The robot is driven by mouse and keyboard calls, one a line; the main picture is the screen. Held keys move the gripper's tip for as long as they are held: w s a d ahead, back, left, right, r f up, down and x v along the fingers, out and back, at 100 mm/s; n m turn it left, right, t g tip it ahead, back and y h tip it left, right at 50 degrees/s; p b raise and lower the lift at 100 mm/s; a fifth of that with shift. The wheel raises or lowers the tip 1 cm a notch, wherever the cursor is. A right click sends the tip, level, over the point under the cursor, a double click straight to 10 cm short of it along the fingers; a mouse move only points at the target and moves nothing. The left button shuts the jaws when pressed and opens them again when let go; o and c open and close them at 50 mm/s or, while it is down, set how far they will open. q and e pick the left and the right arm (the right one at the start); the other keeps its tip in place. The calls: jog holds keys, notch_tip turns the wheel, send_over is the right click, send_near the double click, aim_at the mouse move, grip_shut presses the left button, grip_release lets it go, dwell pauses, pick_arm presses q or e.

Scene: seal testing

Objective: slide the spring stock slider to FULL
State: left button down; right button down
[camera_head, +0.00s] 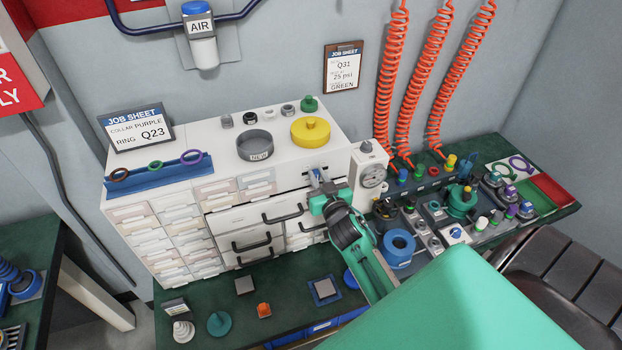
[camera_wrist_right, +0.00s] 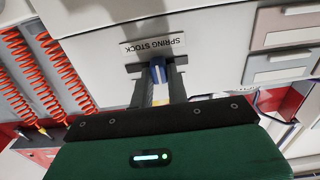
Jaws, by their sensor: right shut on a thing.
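The spring stock slider shows in the right wrist view as a small blue knob (camera_wrist_right: 158,72) on a white cabinet face. A plate reading "SPRING STOCK" (camera_wrist_right: 152,44) is right beside it, upside down in this view. My right gripper (camera_wrist_right: 157,78) is shut on the knob, with a dark finger on each side of it. In the head view my right gripper (camera_head: 318,178) is at the upper right of the white drawer cabinet (camera_head: 215,150). It hides most of the slider there. The slider's end marks cannot be read. My left gripper is not in view.
A dial gauge (camera_head: 372,176) is just right of my right gripper. Dark drawer handles (camera_head: 282,213) stick out below it. Several fittings crowd the bench at right.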

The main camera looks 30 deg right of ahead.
aim_at(325, 167)
jog(key=d, duration=0.3)
jog(key=shift+s+d, duration=0.1)
jog(key=shift+s, duration=0.3)
jog(key=c, duration=1.4)
grip_release()
jog(key=shift+d, duration=0.1)
jog(key=shift+o, duration=0.2)
jog(key=shift+s+a+f, duration=0.1)
jog(key=shift+s+a, duration=0.15)
jog(key=shift+s, duration=0.35)
jog(key=b+v, duration=0.3)
jog(key=v, duration=0.9)
jog(key=shift+s+b, duration=0.3)
jog(key=shift+b, duration=0.05)
